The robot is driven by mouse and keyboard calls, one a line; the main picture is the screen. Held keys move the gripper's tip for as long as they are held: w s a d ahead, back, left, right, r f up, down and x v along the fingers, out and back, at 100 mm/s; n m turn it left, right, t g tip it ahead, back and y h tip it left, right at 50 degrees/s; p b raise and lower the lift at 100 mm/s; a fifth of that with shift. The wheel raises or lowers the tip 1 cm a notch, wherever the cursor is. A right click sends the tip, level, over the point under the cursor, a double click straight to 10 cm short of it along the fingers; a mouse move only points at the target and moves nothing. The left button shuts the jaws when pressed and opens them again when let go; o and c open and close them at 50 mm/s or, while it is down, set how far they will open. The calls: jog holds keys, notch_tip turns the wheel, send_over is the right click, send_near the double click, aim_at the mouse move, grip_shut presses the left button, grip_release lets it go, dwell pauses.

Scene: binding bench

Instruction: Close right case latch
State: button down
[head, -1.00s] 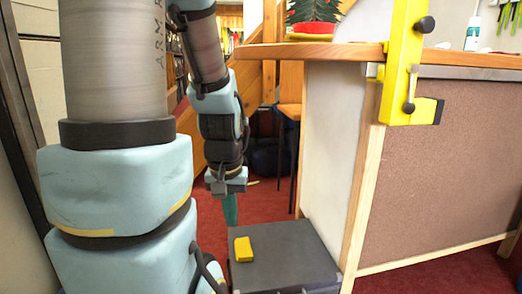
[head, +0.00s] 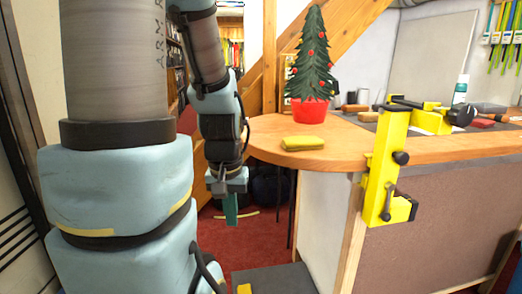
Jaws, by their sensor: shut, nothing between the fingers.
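My gripper (head: 231,208) hangs from the arm in the left middle of the head view, with its teal fingers pointing down and shut, nothing in them. A dark grey box (head: 276,278), perhaps the case, stands low at the bottom edge, below and to the right of the fingers. Only part of its top shows; the front is cut off. The gripper is apart from it. No latch can be made out in this view. A small yellow block (head: 244,288) on its top is partly cut off.
A wooden-topped bench (head: 270,140) stands at right. A yellow clamp (head: 385,178) juts from the bench edge. Red carpet (head: 262,232) lies open behind the gripper.

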notch_tip(320, 180, up, 7)
jog(key=p, duration=0.4)
jog(key=shift+f, duration=0.1)
jog(key=w+d+f+n+t+h+b, duration=0.15)
jog(key=d+f+n+b, duration=0.25)
jog(key=d+f+b, duration=0.65)
jog(key=w+d+f+n+b, duration=0.3)
jog(key=d+f+b, duration=0.3)
jog(key=f, duration=0.9)
jog(key=w+d+f+n+t+h+b, duration=0.1)
jog(key=w+d+f+n+b, duration=0.25)
jog(key=d+f+b, duration=0.65)
jog(key=s+d+f+n+y+b, duration=0.1)
jog(key=s+f+n+b, duration=0.2)
jog(key=f, duration=0.8)
jog(key=s+d+f+n+y+b, duration=0.1)
jog(key=s+f+n+b, duration=0.3)
jog(key=f+b, duration=0.4)
jog(key=s+d+f+n+t+y+b, duration=0.1)
jog(key=s+d+f+n+b, duration=0.2)
jog(key=f, duration=1.3)
jog(key=s+n+b, duration=0.1)
jog(key=s+b, duration=0.1)
jog(key=b, duration=0.1)
jog(key=shift+f+y, duration=0.25)
jog(key=shift+y, duration=0.1)
jog(key=shift+d, duration=0.1)
